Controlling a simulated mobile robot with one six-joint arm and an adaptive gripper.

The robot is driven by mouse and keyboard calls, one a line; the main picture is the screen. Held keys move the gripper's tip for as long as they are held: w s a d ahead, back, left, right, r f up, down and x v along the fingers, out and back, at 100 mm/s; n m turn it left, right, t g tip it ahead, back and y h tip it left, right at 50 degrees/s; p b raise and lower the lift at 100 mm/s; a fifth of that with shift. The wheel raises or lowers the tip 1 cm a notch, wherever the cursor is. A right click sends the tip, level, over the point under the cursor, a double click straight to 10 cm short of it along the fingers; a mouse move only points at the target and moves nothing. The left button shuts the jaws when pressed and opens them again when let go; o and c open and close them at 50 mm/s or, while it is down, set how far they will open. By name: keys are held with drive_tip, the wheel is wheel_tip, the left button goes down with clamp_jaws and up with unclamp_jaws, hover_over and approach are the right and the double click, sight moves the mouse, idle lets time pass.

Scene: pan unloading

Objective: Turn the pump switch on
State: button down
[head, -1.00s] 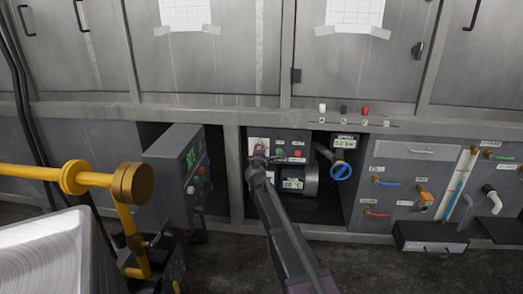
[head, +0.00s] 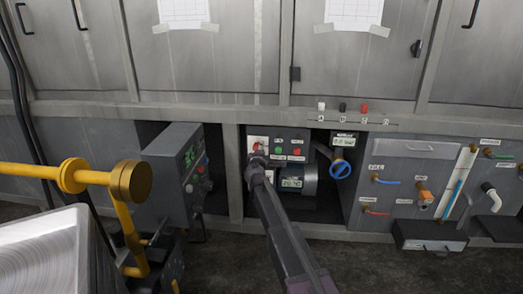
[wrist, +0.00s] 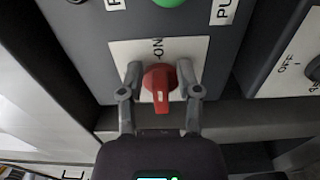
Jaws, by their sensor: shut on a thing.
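The pump switch is a red rotary knob (wrist: 158,82) on a white plate (wrist: 120,53) set in a grey panel. In the wrist view, a pale mark on the knob points down, toward my gripper's palm. The word ON is printed sideways on the plate above the knob. My gripper (wrist: 159,73) is shut on the knob, one finger on each side. In the head view, my gripper (head: 256,155) is at the panel's left side and mostly covers the knob, with a little red showing above it.
A green button (head: 279,151) and a red button (head: 297,152) sit to the right. A grey control box (head: 172,170) stands close on the left.

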drive_tip(key=c, duration=0.6)
unclamp_jaws()
drive_tip(key=shift+a, duration=0.15)
drive_tip(key=shift+c, duration=0.2)
drive_tip(key=shift+s, duration=0.15)
drive_tip(key=s, duration=1.1)
drive_tip(key=shift+s+a, duration=0.2)
drive_tip(key=shift+s, duration=0.2)
